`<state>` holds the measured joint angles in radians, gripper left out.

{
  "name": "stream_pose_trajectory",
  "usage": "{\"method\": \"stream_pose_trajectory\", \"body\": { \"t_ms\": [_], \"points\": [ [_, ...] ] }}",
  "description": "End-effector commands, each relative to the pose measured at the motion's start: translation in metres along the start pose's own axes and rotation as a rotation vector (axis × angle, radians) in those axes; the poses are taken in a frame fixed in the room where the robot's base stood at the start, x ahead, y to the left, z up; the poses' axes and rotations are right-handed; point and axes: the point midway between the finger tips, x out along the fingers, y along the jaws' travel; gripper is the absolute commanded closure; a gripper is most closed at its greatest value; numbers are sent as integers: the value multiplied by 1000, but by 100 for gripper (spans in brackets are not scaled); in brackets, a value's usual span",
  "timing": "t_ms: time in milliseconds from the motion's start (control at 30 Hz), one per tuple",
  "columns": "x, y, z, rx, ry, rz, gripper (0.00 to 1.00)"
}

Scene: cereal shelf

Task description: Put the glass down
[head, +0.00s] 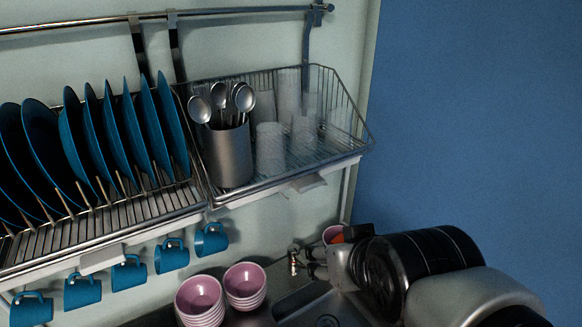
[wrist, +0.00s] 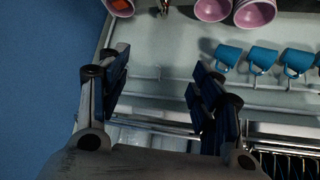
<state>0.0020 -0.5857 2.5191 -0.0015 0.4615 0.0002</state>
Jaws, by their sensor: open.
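Several clear ribbed glasses stand in the wire basket (head: 341,152) of the wall rack in the head view. A front glass (head: 270,149) is beside the metal cutlery holder, and another glass (head: 303,134) is to its right. I cannot tell which one the task means. In the wrist view my gripper (wrist: 160,88) is open, its two dark blue fingers wide apart. Nothing is between them; the pale wall shows through the gap. Rack rails cross behind the fingers. In the head view my arm fills the lower right and my fingertips are not clearly seen.
The metal holder (head: 228,155) holds several spoons. Blue plates (head: 85,140) stand in the left rack, with blue mugs (head: 171,256) hanging beneath. Pink bowls (head: 199,296) are stacked below, left of the sink and tap (head: 293,262). The blue wall at right is clear.

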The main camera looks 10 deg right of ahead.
Motion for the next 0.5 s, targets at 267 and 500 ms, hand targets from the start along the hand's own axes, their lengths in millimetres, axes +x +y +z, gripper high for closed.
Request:
{"method": "stream_pose_trajectory", "body": {
  "t_ms": [267, 500],
  "points": [
    [-47, 0, 94, 0, -302, 1, 41],
    [-53, 0, 105, 0, -341, 1, 41]
  ]
}}
